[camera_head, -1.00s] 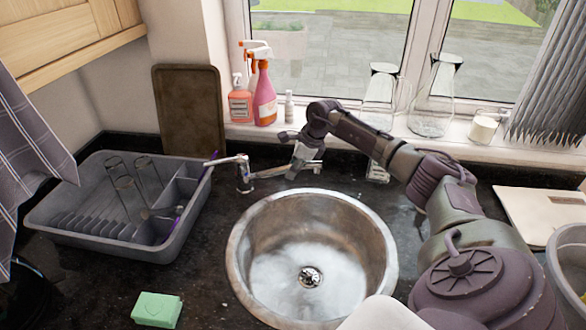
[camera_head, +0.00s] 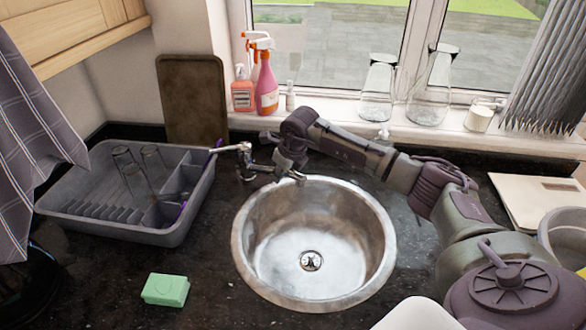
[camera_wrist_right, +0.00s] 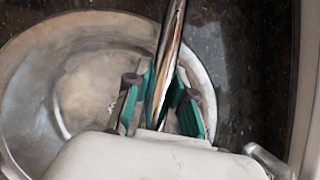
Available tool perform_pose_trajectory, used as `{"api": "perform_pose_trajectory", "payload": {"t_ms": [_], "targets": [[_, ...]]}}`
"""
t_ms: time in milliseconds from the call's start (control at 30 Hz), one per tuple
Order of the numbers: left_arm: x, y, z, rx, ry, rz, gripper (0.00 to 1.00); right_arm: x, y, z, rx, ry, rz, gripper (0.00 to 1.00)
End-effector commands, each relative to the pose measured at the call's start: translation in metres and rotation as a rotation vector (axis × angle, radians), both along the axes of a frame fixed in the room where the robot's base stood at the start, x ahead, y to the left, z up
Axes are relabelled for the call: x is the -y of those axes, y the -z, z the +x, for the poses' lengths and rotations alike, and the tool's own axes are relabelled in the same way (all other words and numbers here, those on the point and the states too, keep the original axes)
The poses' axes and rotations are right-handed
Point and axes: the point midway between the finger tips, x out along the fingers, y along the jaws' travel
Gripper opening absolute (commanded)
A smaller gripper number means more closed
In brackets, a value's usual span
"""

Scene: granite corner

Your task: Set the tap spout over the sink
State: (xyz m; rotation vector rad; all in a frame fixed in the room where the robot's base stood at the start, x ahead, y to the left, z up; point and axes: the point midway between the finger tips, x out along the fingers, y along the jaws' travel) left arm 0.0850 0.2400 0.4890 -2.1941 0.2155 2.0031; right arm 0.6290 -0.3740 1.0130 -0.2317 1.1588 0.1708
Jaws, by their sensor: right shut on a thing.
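The chrome tap (camera_head: 246,165) stands behind the left part of the round metal sink (camera_head: 385,245), its lever pointing left. Its spout runs right from the body, and its tip (camera_head: 299,179) shows at the sink's back rim. My right gripper (camera_head: 286,172) is at the spout and hides part of it. In the right wrist view, the green-padded fingers of my right gripper (camera_wrist_right: 160,108) are on both sides of the shiny spout (camera_wrist_right: 172,45), shut on it. The sink (camera_wrist_right: 30,75) lies below and to the left there. My left gripper is not in view.
A grey dish rack (camera_head: 110,228) with glasses stands left of the tap. A green sponge (camera_head: 165,289) lies front left on the dark counter. Spray bottles (camera_head: 265,90) and glass jugs (camera_head: 378,95) stand on the windowsill behind. A pale board (camera_head: 535,205) lies at right.

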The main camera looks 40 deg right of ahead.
Motion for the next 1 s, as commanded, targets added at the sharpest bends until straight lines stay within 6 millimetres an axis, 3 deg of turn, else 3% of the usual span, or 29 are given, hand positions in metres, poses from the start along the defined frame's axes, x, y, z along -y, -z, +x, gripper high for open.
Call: {"api": "perform_pose_trajectory", "payload": {"t_ms": [233,733,767,800,900,1000], "targets": [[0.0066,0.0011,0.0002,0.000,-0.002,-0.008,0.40,-0.0118,-0.0007,-0.0013,0.002,0.080,0.000,0.00],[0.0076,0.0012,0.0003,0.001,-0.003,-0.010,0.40,-0.0137,-0.0011,-0.0016,0.003,0.100,0.001,0.00],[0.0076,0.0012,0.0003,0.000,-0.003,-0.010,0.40,-0.0137,-0.0012,-0.0016,0.003,0.100,0.001,0.28],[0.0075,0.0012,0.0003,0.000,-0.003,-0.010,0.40,-0.0137,-0.0011,-0.0016,0.003,0.099,0.002,0.35],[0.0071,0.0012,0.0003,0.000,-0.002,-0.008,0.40,-0.0137,-0.0008,-0.0018,0.002,0.099,0.002,0.50],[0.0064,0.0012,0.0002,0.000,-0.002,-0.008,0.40,-0.0136,-0.0005,-0.0020,0.001,0.099,0.001,0.50]]}}
